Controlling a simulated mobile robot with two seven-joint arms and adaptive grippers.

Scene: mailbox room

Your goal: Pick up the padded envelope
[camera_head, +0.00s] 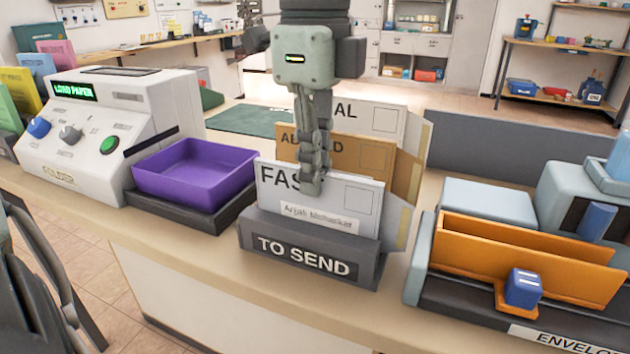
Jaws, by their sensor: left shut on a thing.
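Several envelopes stand upright in the dark grey TO SEND holder (303,255) on the counter. The front one is a white envelope (355,203) lettered "FAS" with a name label. Behind it is a brown envelope (362,158), its lettering partly covered. A further white envelope (375,117) ending in "AL" stands at the back. I cannot tell from the lettering which is the padded one. My left gripper (313,185) points down from above, its fingers shut at the upper edge of the front white envelope, which still sits in the holder. The rear fingertip's contact is hidden.
A purple tray (195,178) and a white folder machine (110,135) stand left of the holder. An orange rack (520,255) with a blue block (523,287) stands to the right. The counter's front edge is close before the holder.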

